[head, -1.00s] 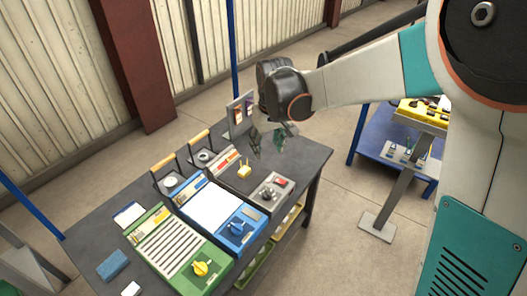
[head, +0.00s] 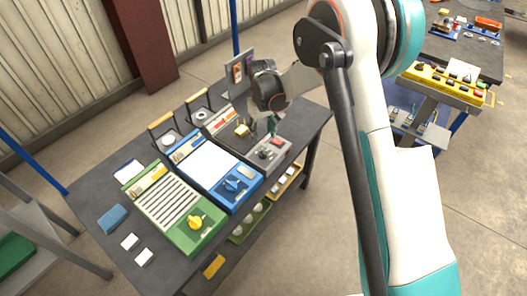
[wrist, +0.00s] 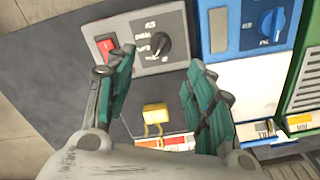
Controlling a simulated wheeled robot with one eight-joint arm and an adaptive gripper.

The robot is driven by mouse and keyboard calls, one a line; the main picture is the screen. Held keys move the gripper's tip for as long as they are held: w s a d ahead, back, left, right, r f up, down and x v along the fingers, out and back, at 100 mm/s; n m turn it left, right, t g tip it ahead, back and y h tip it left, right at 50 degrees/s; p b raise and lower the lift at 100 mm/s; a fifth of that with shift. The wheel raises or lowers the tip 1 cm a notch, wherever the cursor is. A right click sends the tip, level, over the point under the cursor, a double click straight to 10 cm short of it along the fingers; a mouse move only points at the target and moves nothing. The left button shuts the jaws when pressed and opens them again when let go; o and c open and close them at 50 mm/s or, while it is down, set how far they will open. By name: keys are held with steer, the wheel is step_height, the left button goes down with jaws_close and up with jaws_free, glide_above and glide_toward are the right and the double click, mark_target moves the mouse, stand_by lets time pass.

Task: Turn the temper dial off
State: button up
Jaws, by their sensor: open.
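A grey control panel (head: 262,165) on the right end of the bench carries a black dial (wrist: 160,45) and a red switch (wrist: 107,45). Small labels ring the dial; they are too small to read. A blue unit with a blue dial (head: 231,185) and a green unit with a yellow dial (head: 195,222) stand to the left. I cannot read which dial is marked temper. My gripper (wrist: 163,70) is open and empty, its teal-padded fingers spread above the bench. In the wrist view the black dial lies just beyond the fingertips, between them, apparently untouched.
A small yellow block (wrist: 156,113) lies between the fingers in the wrist view. A framed upright board (head: 238,75) stands at the bench's back. A blue block (head: 112,218) and white pieces lie at the left end. Another workstation (head: 440,85) stands right.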

mark_target(262, 151)
step_height(262, 151, down, 10)
steer(key=shift+f+b, duration=0.1)
steer(key=shift+b, duration=1.15)
steer(key=c, duration=1.1)
